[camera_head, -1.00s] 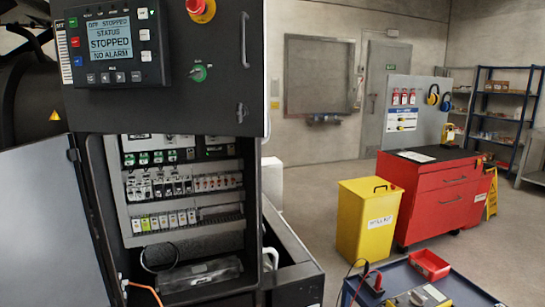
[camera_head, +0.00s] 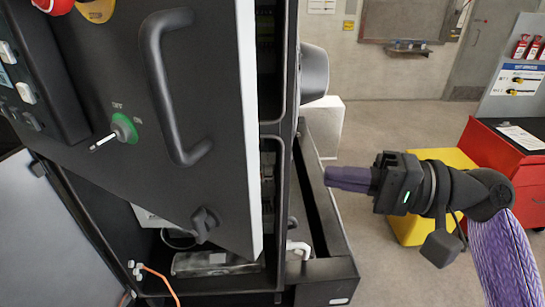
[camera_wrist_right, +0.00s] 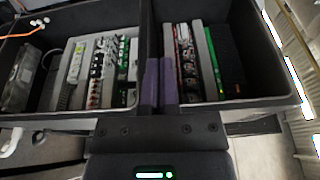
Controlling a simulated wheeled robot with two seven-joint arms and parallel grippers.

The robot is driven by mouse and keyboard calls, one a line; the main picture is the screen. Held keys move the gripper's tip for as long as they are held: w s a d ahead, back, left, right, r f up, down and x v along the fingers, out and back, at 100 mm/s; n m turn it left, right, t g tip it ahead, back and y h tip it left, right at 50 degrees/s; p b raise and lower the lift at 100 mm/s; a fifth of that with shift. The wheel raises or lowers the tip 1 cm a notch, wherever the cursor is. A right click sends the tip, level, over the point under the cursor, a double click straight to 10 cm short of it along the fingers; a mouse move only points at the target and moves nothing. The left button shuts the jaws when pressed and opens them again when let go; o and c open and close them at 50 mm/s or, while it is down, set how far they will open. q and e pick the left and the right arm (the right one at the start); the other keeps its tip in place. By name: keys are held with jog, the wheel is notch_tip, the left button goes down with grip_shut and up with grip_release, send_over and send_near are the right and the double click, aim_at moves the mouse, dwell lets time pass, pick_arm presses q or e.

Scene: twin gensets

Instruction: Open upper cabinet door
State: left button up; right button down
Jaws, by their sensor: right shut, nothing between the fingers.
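The upper cabinet door (camera_head: 195,70) is a dark panel with a long black handle (camera_head: 165,90), a green-ringed key switch (camera_head: 122,128) and a small latch (camera_head: 204,222). It stands ajar in the head view. Its pale free edge is apart from the cabinet frame (camera_head: 290,75), with a dark gap between. My right gripper (camera_head: 330,179) has purple fingers, shut and empty, pointing left, to the right of the door and frame. In the right wrist view its fingertips (camera_wrist_right: 158,68) show before the divider between two open compartments with electrical parts. My left gripper is not in view.
The lower door (camera_head: 45,235) hangs open at the left, with an orange cable (camera_head: 162,278) by the lower compartment. A black base tray (camera_head: 335,270) juts out below the frame. A yellow bin (camera_head: 408,230) and red tool cabinet (camera_head: 485,155) stand behind my right arm.

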aim_at(259, 191)
pick_arm(q)
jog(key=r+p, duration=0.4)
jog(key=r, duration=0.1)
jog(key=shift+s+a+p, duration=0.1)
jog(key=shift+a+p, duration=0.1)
jog(key=shift+p, duration=0.1)
pick_arm(e)
jog(key=a, duration=0.3)
jog(key=s+a, duration=0.1)
jog(key=a, duration=0.6)
jog(key=shift+s+a, duration=0.1)
jog(key=shift+s, duration=0.15)
jog(key=shift+s, duration=0.1)
